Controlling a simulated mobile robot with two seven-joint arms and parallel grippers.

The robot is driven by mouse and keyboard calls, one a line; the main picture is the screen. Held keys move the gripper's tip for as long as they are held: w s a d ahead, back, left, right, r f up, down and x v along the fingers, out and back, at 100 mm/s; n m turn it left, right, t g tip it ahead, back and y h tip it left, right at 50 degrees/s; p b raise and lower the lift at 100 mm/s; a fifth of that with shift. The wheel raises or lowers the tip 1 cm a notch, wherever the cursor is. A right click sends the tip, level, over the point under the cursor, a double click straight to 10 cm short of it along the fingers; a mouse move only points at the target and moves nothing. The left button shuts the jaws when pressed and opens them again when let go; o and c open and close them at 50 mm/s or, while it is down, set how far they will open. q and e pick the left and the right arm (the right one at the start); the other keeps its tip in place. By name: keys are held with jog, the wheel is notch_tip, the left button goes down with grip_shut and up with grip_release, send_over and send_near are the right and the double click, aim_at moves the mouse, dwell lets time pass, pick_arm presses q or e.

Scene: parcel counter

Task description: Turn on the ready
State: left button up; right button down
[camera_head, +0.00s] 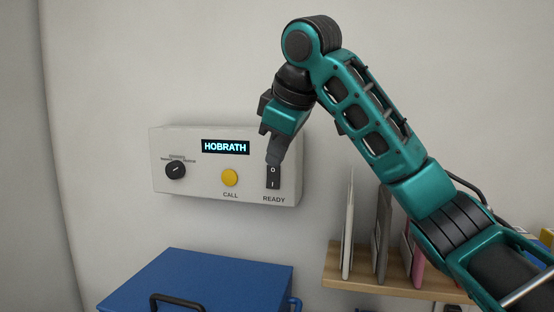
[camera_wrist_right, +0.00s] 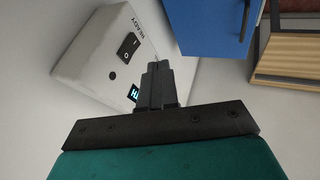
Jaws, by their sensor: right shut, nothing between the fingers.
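A pale control panel (camera_head: 206,190) is mounted on the wall, with a lit display (camera_head: 226,147) reading HOBRATH. The black READY rocker switch (camera_head: 273,177) is at its right end, marked O at the top and I at the bottom. It also shows in the right wrist view (camera_wrist_right: 128,47). My right gripper (camera_head: 274,158) is shut and empty, with its fingertips at the upper end of the switch in the head view. Whether they touch it I cannot tell. My left gripper is not in view.
A yellow CALL button (camera_head: 230,178) and a black rotary knob (camera_head: 175,170) are on the panel left of the switch. A blue lidded box (camera_head: 205,280) stands below. A wooden shelf (camera_head: 350,280) with upright items is at the lower right.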

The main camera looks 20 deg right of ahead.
aim_at(273, 177)
jog(key=w+d+f, duration=0.1)
jog(key=w+f, duration=0.6)
jog(key=w, duration=0.1)
jog(key=shift+d+f+p, duration=0.2)
jog(key=shift+d+p, duration=0.2)
